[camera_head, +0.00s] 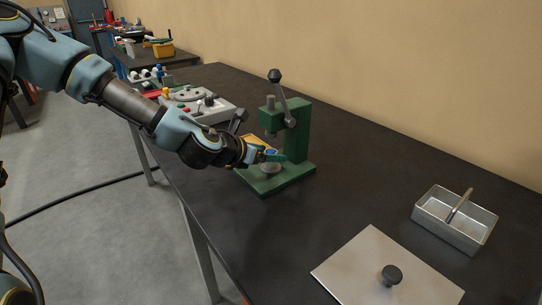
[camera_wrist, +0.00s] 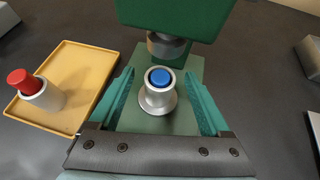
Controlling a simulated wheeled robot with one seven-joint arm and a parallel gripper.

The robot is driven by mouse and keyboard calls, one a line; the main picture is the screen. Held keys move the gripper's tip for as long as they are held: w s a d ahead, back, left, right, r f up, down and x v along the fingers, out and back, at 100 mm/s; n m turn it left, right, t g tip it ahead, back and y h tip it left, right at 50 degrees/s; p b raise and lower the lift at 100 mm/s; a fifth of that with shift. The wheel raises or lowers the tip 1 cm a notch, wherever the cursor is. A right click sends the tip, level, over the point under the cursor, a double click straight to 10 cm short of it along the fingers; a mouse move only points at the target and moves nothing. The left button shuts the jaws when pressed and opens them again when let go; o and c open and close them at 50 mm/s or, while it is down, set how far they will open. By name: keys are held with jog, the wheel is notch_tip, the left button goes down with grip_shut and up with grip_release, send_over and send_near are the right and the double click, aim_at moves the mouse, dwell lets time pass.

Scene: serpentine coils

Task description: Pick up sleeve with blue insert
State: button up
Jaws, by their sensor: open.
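The sleeve with the blue insert (camera_wrist: 159,92) stands upright on the base of the green press, a silvery flanged sleeve with a blue top. In the head view its blue top (camera_head: 271,152) shows just at my gripper's tips, and the rest is partly hidden. My gripper (camera_wrist: 161,105) is open, with one green finger on each side of the sleeve and a visible gap to both. The press (camera_head: 297,130) rises behind the sleeve, and its dark ram (camera_wrist: 168,46) is just beyond and above it.
A yellow tray (camera_wrist: 92,62) left of the press holds a sleeve with a red insert (camera_wrist: 37,90). The dark bench (camera_head: 340,190) between is clear.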

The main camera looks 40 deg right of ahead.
jog(key=shift+d+f, duration=0.35)
jog(key=shift+d, duration=0.2)
grip_shut()
dwell(0.4)
